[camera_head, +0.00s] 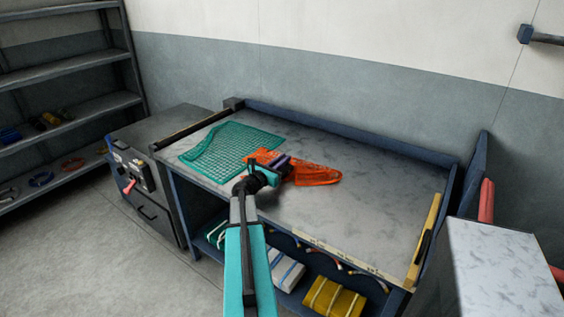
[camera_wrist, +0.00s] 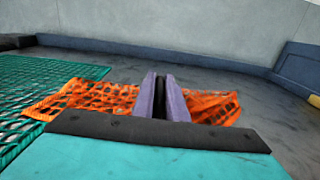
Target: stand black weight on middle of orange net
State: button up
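The orange net (camera_head: 318,174) lies crumpled on the grey workbench, right of the green net. It also shows in the wrist view (camera_wrist: 96,97), spreading out on both sides of my fingers. My gripper (camera_head: 279,164) is over the left-middle part of the orange net. In the wrist view its two purple fingers (camera_wrist: 162,98) stand close together with a dark thing filling the gap, which looks like the black weight (camera_wrist: 162,92). The fingers hide most of it, and I cannot tell whether its base touches the net.
The green net (camera_head: 228,150) lies flat at the bench's left. The workbench top (camera_head: 385,200) is clear to the right. A raised blue edge (camera_head: 350,137) runs along the back. A yellow bar (camera_head: 424,240) lies at the right end.

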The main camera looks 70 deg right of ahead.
jog(key=o, duration=0.4)
jog(key=shift+c, duration=0.2)
jog(key=shift+r, duration=0.2)
jog(key=shift+r+p, duration=0.45)
jog(key=shift+p, duration=0.1)
jog(key=shift+a, duration=0.2)
jog(key=b+v, duration=0.2)
jog(key=v, duration=0.9)
jog(key=shift+w+a, duration=0.1)
jog(key=shift+a, duration=0.25)
jog(key=shift+r, duration=0.1)
